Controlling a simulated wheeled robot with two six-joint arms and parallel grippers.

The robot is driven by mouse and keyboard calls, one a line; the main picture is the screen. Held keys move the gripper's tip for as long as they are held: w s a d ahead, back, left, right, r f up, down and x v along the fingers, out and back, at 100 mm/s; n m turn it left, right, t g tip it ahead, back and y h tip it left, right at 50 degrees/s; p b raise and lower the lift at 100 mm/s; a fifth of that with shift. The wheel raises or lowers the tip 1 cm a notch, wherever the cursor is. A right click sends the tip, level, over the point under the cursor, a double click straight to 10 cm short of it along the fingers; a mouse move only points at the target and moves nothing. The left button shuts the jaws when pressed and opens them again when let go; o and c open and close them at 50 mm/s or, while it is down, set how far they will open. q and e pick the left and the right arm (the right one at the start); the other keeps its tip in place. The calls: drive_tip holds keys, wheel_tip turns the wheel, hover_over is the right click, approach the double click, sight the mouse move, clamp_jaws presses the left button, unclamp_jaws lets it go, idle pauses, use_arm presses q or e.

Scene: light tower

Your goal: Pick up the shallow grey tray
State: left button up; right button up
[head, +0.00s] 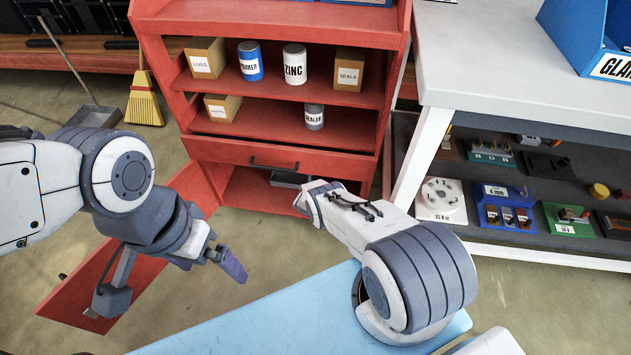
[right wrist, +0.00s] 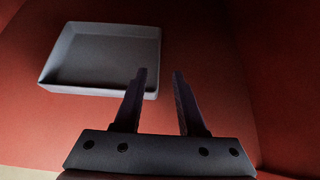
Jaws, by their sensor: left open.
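The shallow grey tray (right wrist: 103,58) lies on the red floor of the lower cabinet compartment, in the right wrist view. A small part of the grey tray (head: 287,179) also shows in the head view, in the opening under the drawer. My right gripper (right wrist: 160,77) is open and empty; its left fingertip overlaps the tray's lower right corner in the picture, and I cannot tell whether it touches. In the head view my right arm hides this gripper. My left gripper (head: 171,288) is open and empty, in front of the open cabinet door.
The red cabinet (head: 265,154) has boxes and cans on its shelves. Its door (head: 85,285) stands open at lower left. A grey workbench (head: 500,75) stands at right, with parts on its lower shelf. A broom (head: 144,103) and dustpan (head: 94,116) are at left.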

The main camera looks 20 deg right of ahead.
drive_tip(key=b+x, duration=0.9)
drive_tip(key=b, duration=0.4)
drive_tip(key=shift+w+d+f, duration=0.1)
drive_tip(key=shift+w+f, duration=0.15)
drive_tip(key=shift+f, duration=0.1)
drive_tip(key=shift+w+d+b, duration=0.2)
drive_tip(key=shift+w+b, duration=0.1)
drive_tip(key=shift+b, duration=0.2)
clamp_jaws()
idle(0.7)
